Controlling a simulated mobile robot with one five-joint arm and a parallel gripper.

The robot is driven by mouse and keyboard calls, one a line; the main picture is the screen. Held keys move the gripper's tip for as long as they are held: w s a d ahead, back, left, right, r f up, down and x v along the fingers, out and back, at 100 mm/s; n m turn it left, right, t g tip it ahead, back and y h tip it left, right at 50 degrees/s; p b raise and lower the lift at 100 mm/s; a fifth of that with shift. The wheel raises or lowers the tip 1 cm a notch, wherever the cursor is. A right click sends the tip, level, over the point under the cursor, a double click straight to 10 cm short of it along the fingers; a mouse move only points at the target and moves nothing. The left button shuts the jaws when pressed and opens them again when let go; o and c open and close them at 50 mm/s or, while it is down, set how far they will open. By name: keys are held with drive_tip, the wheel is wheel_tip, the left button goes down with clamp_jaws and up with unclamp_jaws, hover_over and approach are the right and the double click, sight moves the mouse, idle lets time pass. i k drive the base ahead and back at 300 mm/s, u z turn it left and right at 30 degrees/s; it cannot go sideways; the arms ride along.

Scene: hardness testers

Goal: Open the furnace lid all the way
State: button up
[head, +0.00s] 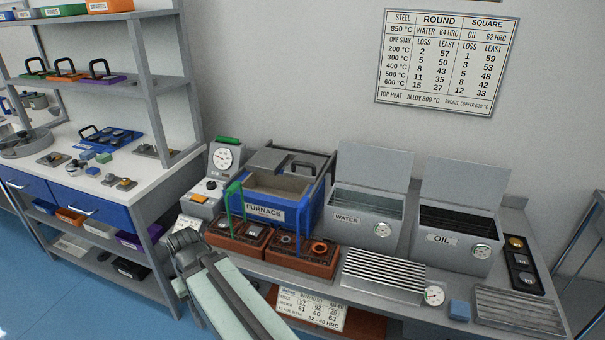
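The furnace (264,212) is a blue box with a white FURNACE label, on the bench left of the WATER tank. Its grey lid (268,160) lies toward the back of the box, with a black handle (305,166) at its right. Part of the tan interior (285,184) shows in front of the lid, so the furnace is partly uncovered. The lid's exact tilt is hard to tell. My arm's pale green link reaches in from the bottom, below and left of the furnace, ending in a grey joint. I make out no gripper fingers; none touch the lid.
Brick-red blocks (297,255) and upright green bars (236,206) stand before the furnace. A gauge unit (222,160) is to its left. The WATER tank (362,220) and OIL tank (456,236) stand right. A shelved workbench (140,183) fills the left; blue floor is open at lower left.

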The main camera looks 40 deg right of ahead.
sight(304, 168)
drive_tip(key=u, duration=0.4)
drive_tip(key=k, duration=1.15)
drive_tip(key=u, duration=0.25)
drive_tip(key=i, duration=0.7)
drive_tip(key=z, duration=0.8)
drive_tip(key=i, duration=1.2)
drive_tip(key=u, duration=0.5)
